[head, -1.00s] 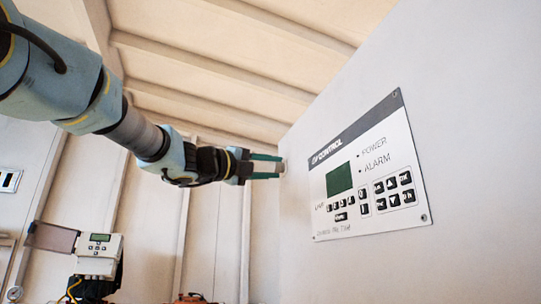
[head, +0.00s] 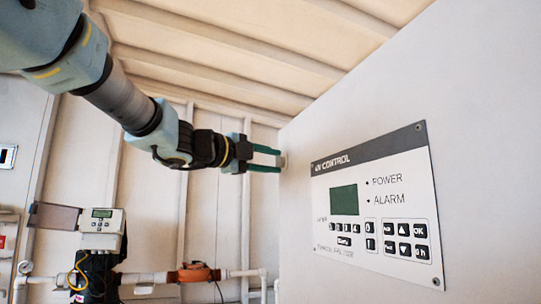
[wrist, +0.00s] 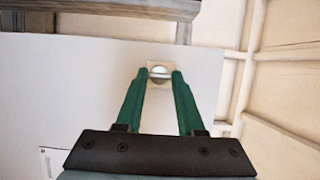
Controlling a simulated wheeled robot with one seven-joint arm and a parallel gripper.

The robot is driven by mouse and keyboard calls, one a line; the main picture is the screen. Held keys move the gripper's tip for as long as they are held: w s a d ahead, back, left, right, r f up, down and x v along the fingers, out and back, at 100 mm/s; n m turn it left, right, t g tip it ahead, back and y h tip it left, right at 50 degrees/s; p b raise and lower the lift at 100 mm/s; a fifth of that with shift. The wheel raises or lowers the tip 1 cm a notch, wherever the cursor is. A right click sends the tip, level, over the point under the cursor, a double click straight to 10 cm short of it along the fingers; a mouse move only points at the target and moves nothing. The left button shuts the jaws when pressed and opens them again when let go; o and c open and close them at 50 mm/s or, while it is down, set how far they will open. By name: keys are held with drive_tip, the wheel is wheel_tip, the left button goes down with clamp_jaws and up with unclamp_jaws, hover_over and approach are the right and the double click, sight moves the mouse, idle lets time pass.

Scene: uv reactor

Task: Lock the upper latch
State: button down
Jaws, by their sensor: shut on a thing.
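The upper latch (wrist: 160,72) is a small, pale round knob on a square plate at the edge of the large light-grey cabinet (head: 400,100). In the head view the latch (head: 284,160) shows only as a small bit at the cabinet's left edge. My gripper (head: 279,161) reaches it from the left with green fingers. In the wrist view my gripper (wrist: 161,74) has one fingertip on each side of the knob and is shut on it. The fingertips partly cover the knob, and its turn angle is hard to tell.
A control panel (head: 375,205) with a green screen is on the cabinet face. A small controller box (head: 101,228) with an open cover, an orange pump-like part (head: 198,272) and white pipes stand along the back wall.

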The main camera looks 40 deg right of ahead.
idle(0.3)
drive_tip(key=c, duration=0.5)
unclamp_jaws()
drive_tip(key=a+b, duration=0.3)
drive_tip(key=a, duration=0.7)
drive_tip(key=shift+s+a+b, duration=0.1)
drive_tip(key=shift+a+b, duration=0.25)
drive_tip(key=shift+a, duration=0.05)
